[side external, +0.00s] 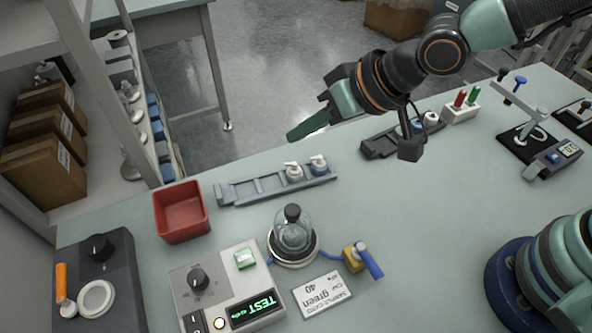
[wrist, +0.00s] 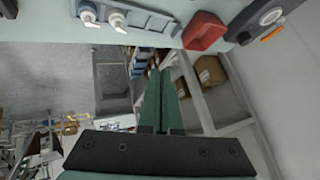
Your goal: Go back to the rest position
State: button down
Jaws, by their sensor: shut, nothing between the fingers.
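My gripper (side external: 292,137) is shut and empty. It is held in the air above the far edge of the table and points left in the side view. In the wrist view its two green fingers (wrist: 160,80) lie close together in the middle. Nothing is between the fingertips. My arm reaches in from the upper right of the side view.
The table (side external: 390,225) holds a red bin (side external: 181,211), a grey rack (side external: 245,190) with two pump caps, a glass bottle (side external: 292,232) on a round stand, and a tester box (side external: 215,285). Shelves with cartons (side external: 45,160) stand left. The air around my gripper is clear.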

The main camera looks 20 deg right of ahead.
jog(key=w+d+r+m+h, duration=0.1)
jog(key=d+r, duration=0.2)
jog(key=d, duration=0.5)
jog(key=w+d+r+h, duration=0.1)
jog(key=d+r+h, duration=0.1)
jog(key=d, duration=0.6)
jog(key=s+d+r+m+h, duration=0.1)
jog(key=s+d, duration=0.5)
jog(key=d, duration=0.6)
jog(key=shift+s+d+r+m+h, duration=0.2)
jog(key=shift+s+r+m+h, duration=0.1)
jog(key=shift+r+h, duration=0.35)
